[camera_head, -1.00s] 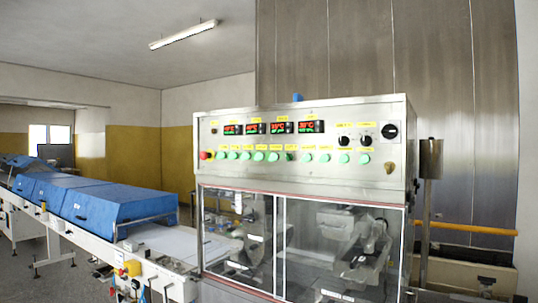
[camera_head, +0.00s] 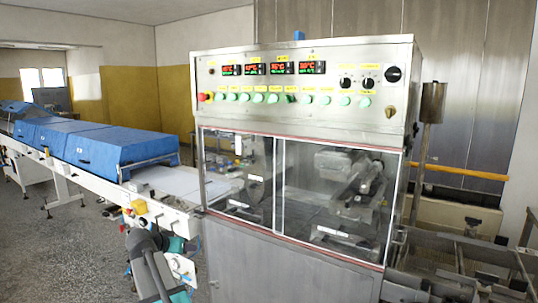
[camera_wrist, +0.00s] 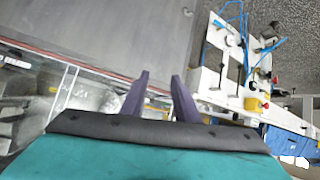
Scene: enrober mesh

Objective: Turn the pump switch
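The control panel (camera_head: 300,88) is the steel upper box of the machine. Three black rotary knobs sit at its right: two small ones, a left knob (camera_head: 346,83) and a middle knob (camera_head: 368,83), and a larger knob (camera_head: 393,74) at the corner. The labels are too small to read, so I cannot tell which is the pump switch. My gripper (camera_wrist: 160,75) shows two purple fingers apart with nothing between them. In the wrist view it is in front of the machine's lower windows, and no knob shows there. My arm shows low left in the head view.
A row of green buttons (camera_head: 273,98), a red stop button (camera_head: 204,97) and red displays (camera_head: 255,69) share the panel. Clear windows (camera_head: 330,195) lie below it. A white conveyor with blue covers (camera_head: 120,150) runs left. A metal post (camera_head: 432,105) stands right of the box.

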